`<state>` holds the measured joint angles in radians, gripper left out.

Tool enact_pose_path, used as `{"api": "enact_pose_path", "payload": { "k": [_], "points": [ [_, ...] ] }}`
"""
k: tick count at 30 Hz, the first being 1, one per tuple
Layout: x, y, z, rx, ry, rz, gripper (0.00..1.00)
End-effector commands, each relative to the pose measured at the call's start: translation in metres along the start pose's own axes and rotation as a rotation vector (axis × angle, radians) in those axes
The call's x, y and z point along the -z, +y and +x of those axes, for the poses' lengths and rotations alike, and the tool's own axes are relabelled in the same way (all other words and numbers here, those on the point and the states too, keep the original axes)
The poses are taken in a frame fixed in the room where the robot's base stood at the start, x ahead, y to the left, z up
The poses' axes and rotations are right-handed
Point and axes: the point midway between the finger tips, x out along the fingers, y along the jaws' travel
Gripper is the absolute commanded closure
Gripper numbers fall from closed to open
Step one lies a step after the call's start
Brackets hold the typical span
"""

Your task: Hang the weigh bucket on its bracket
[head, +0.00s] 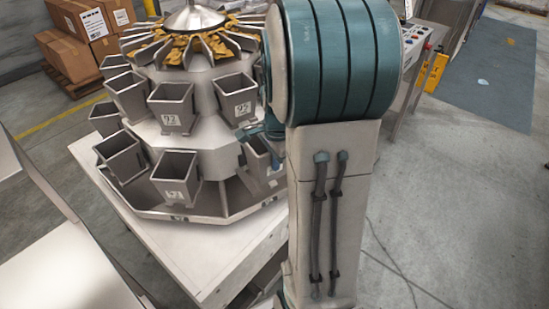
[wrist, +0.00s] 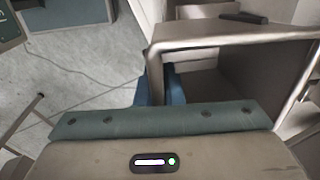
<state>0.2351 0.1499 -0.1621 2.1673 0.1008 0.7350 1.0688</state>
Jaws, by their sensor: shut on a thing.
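The weigh bucket (head: 258,163) is a grey, open-topped metal box at the right side of the weigher (head: 199,137), in its lower row, partly hidden behind my arm. My gripper (head: 248,132) is at its upper rim, shut on it. In the wrist view the blue fingers (wrist: 163,88) close on the near left part of the rim of the bucket (wrist: 215,35), whose open inside faces the camera. The bracket is hidden, and I cannot tell whether the bucket touches it.
Other grey buckets, such as bucket 92 (head: 171,105), ring the weigher close by on the left. The weigher stands on a pale platform (head: 215,250). Cardboard boxes (head: 88,20) are at the back left. A control cabinet (head: 412,65) stands behind my arm.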

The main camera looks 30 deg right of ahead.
Motion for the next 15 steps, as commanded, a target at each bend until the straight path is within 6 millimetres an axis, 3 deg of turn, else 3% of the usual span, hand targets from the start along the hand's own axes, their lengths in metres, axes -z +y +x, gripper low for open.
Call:
{"api": "enact_pose_path", "payload": {
  "k": [1,15],
  "points": [
    [0.000,0.000,0.011,0.002,0.001,0.001,1.00],
    [0.002,0.001,0.064,0.002,0.001,0.003,1.00]
  ]
}}
